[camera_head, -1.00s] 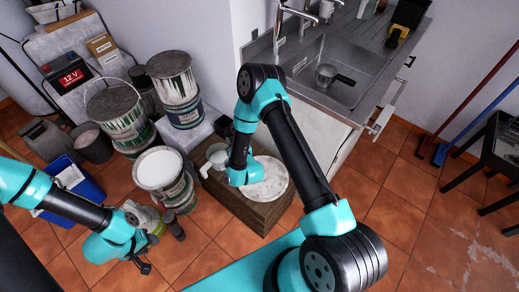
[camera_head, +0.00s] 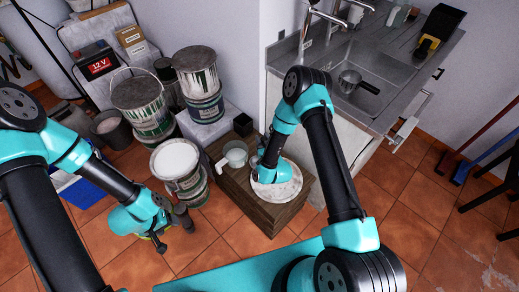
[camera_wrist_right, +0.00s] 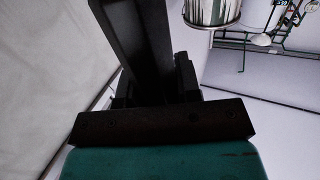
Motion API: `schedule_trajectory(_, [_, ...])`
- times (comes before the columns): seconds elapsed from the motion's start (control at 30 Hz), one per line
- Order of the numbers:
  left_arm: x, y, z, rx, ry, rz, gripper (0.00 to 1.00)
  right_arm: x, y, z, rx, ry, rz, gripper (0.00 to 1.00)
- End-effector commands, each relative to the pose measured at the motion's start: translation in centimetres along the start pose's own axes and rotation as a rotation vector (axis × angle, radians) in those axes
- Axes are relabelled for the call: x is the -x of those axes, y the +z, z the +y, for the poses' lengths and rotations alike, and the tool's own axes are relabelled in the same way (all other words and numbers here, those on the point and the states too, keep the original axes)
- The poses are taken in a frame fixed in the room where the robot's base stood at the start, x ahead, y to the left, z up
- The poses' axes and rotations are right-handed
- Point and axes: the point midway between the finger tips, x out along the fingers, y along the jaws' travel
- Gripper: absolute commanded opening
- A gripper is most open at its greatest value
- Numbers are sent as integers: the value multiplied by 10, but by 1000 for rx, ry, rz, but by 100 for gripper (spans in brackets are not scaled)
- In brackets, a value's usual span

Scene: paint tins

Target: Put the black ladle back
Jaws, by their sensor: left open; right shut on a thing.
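My right gripper (camera_head: 262,172) is over the round white lid or plate (camera_head: 288,184) on the wooden crate (camera_head: 245,201). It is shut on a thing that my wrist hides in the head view. In the right wrist view a long black piece (camera_wrist_right: 138,45) reaches up from the gripper mount; I cannot tell if it is a finger or the ladle. I cannot pick out the black ladle with certainty. A grey vessel with a black handle (camera_head: 352,81) lies in the sink. My left gripper (camera_head: 158,245) is open, low over the floor in front of the paint tins.
An open tin of white paint (camera_head: 178,165) stands left of the crate. A grey cup (camera_head: 236,153) stands on the crate's left end.

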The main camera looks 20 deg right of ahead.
Motion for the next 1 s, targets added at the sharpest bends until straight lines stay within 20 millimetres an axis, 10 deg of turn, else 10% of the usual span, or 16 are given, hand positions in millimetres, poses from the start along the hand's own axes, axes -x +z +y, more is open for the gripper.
schedule_trajectory(0.5, [0, 0, 0, 0, 0, 0, 61, -7, 23, -5, 7, -418, 5, 1])
schedule_trajectory(1.0, [0, 0, 0, 0, 0, 0, 61, -9, 25, -6, 13, -450, 8, 1])
